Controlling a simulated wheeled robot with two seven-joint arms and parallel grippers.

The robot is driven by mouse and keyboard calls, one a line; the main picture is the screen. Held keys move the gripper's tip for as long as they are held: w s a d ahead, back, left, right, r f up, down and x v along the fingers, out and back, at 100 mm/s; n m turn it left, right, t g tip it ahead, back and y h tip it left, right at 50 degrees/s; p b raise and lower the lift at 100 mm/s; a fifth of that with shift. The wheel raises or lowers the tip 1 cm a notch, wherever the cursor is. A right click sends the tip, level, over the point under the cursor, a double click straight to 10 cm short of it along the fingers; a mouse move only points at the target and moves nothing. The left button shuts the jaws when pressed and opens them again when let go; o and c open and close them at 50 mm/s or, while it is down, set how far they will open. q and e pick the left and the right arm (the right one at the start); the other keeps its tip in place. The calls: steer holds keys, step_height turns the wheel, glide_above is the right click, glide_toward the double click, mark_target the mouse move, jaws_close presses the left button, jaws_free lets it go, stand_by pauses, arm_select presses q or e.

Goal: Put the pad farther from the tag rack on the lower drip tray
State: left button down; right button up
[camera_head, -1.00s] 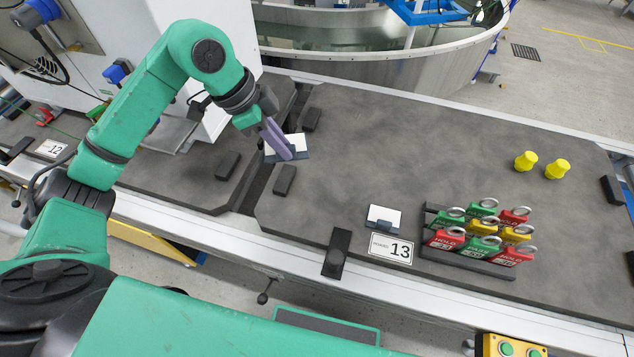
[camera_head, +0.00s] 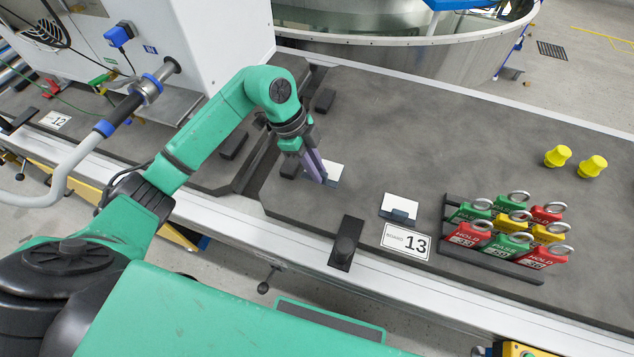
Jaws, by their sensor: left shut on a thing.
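A small white pad with a dark clip-like part (camera_head: 335,171) is in my left gripper (camera_head: 322,178), which is shut on it over the dark bench top. The purple fingers hide part of this pad; I cannot tell how high it is held. A second, similar white pad (camera_head: 399,205) lies on the bench by the number 13 plate, close to the tag rack (camera_head: 490,267). The rack carries several red, green and yellow tags. A silver metal tray (camera_head: 172,136) shows under the white machine at the left; I cannot tell whether it is the lower drip tray. My right gripper is not in view.
Black blocks (camera_head: 325,100) and a gap (camera_head: 262,165) lie left of the held pad. A black clamp (camera_head: 346,244) stands at the front edge. Two yellow knobs (camera_head: 558,156) stand at the right. The bench middle (camera_head: 430,125) is clear.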

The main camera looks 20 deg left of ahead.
arm_select(q)
step_height(320, 180, down, 5)
steer(key=shift+f+p, duration=0.2)
steer(key=shift+p, duration=0.25)
steer(key=shift+f, duration=0.4)
steer(key=c, duration=0.8)
jaws_free()
